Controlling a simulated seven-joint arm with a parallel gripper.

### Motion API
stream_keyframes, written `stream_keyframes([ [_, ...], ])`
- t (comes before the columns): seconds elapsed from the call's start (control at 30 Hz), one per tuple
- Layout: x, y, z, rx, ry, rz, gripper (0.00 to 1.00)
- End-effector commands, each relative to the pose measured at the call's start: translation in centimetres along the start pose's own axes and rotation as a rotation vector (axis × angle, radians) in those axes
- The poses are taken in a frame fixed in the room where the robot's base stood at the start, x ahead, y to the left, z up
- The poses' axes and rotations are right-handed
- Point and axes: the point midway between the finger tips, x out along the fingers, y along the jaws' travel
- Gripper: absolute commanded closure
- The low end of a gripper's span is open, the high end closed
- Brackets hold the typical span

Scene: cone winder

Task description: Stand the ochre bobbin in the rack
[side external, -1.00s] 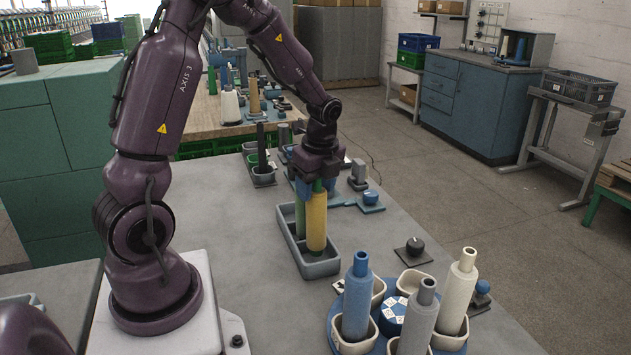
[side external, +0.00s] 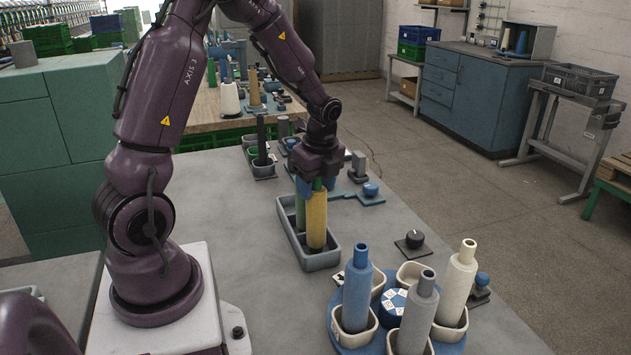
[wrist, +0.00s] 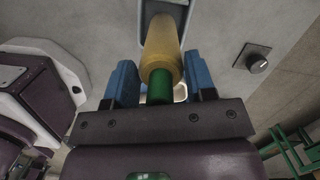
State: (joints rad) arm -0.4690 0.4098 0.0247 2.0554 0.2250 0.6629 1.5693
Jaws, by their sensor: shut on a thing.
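The ochre bobbin (side external: 316,221) stands upright in my gripper (side external: 318,186), its green top end between the blue fingers. In the wrist view the ochre bobbin (wrist: 162,48) lies between the two fingers of my gripper (wrist: 160,85), which are shut on it. Its lower end is at the near part of a long grey rack-like tray (side external: 322,262). I cannot tell whether it touches the floor there. A green upright bobbin (side external: 299,214) is just left of it, partly hidden.
A blue round carousel (side external: 341,338) with cream cups stands in front, holding a blue bobbin (side external: 357,290), a grey bobbin (side external: 418,315) and a cream bobbin (side external: 459,285). A black knob (side external: 414,239) is right of the tray. Bare table lies left of the tray.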

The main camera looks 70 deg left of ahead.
Motion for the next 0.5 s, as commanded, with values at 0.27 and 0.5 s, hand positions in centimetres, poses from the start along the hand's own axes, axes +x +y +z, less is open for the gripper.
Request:
stream_keyframes([
  [0.27,-0.03,-0.02,0.01,0.000,0.000,-0.001,0.71],
  [0.5,0.43,-0.01,-0.06,0.000,0.000,0.000,0.71],
])
